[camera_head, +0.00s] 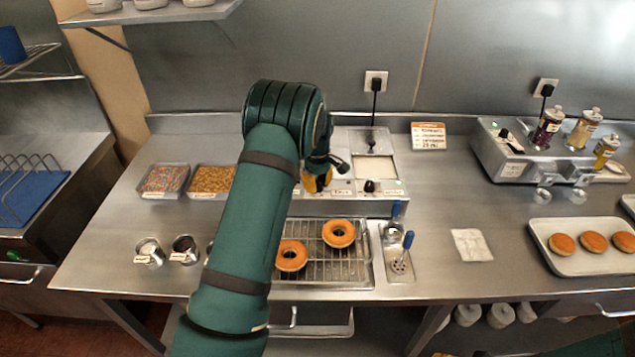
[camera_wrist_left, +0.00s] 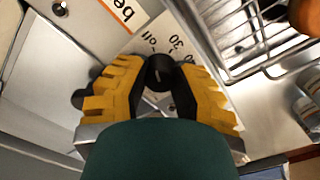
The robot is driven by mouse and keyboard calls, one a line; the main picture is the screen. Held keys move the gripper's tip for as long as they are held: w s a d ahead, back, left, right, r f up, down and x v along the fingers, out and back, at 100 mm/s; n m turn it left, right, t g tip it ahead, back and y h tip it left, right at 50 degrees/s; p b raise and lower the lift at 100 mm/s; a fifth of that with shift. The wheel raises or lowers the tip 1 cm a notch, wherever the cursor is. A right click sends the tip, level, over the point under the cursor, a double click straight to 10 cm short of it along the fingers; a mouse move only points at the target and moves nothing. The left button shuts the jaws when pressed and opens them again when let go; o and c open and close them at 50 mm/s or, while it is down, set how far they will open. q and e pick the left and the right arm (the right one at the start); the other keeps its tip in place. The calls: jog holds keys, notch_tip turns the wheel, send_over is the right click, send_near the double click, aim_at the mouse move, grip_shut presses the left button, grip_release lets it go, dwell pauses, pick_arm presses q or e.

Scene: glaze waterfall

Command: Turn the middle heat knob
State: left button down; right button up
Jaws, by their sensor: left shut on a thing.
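The glaze warmer (camera_head: 398,208) stands at the back of the steel counter, with a row of black knobs on its front. My left gripper (camera_head: 318,182) is at this front, left of the right-hand knob (camera_head: 370,186). In the left wrist view, the yellow fingers of my left gripper (camera_wrist_left: 160,85) are shut on a black knob (camera_wrist_left: 160,72), one on each side. Panel marks including "off" and "30" show beside it. My arm hides the warmer's left part in the head view. A yellow sliver at the bottom edge seems to be my right gripper (camera_head: 440,355).
A wire rack (camera_head: 350,268) with two donuts (camera_head: 338,233) lies in front of the warmer. Topping trays (camera_head: 165,180) stand left, and a tool holder (camera_head: 398,265) stands right of the rack. A dispenser (camera_head: 497,158) with bottles is farther right. Bare counter lies around the napkin (camera_head: 472,245).

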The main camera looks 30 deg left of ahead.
aim_at(317, 183)
pick_arm(q)
jog(key=shift+f+n, duration=0.1)
jog(key=shift+n, duration=0.2)
dwell(0.4)
jog(key=c, duration=0.6)
grip_release()
jog(key=shift+c, duration=0.2)
notch_tip(317, 183, up, 12)
